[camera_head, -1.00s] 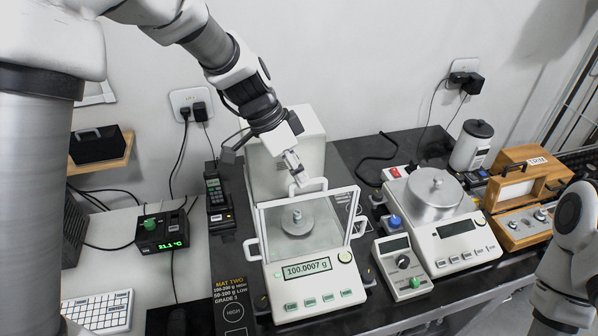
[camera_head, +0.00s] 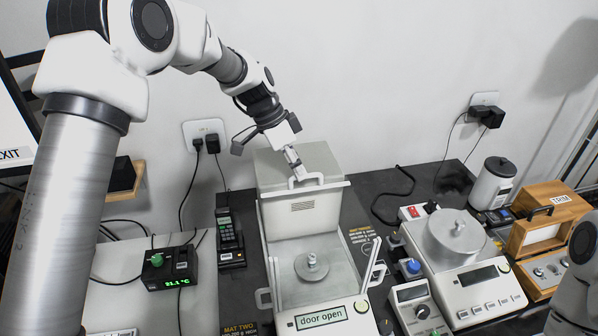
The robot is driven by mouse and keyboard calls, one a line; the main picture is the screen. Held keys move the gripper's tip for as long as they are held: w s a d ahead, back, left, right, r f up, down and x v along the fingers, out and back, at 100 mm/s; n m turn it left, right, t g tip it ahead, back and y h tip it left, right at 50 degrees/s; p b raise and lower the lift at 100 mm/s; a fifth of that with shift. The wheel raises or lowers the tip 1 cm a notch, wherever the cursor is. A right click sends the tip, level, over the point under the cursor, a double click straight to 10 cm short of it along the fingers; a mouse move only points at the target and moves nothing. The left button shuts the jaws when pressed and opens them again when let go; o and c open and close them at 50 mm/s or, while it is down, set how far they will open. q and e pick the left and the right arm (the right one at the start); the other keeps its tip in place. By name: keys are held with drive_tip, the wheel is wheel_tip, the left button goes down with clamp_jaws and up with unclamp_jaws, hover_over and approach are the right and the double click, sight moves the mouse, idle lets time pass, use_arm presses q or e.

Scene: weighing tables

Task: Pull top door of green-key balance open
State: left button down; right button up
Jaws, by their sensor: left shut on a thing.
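The green-key balance (camera_head: 322,319) stands at the centre, its lower front cut off by the frame. Its display reads "door open". The top of its draft shield is open, and the top door's white handle (camera_head: 307,182) is at the back of the chamber. A metal weight (camera_head: 311,266) sits on the pan inside. My left gripper (camera_head: 296,172) reaches down from above and is shut on the top door handle. Part of my right arm (camera_head: 583,245) shows at the right edge, and its gripper is outside the frame.
A second balance (camera_head: 461,267) with a metal pot stands to the right, with a small control box (camera_head: 417,304) between the two. A wooden case (camera_head: 550,230) and a white canister (camera_head: 493,184) are further right. A handset (camera_head: 228,232) stands left.

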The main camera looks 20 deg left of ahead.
use_arm(q)
drive_tip(key=shift+f, duration=0.1)
drive_tip(key=c, duration=1.2)
unclamp_jaws()
drive_tip(key=shift+w, duration=0.2)
drive_tip(key=v, duration=1.1)
drive_tip(key=shift+r, duration=0.45)
drive_tip(key=shift+a, duration=0.15)
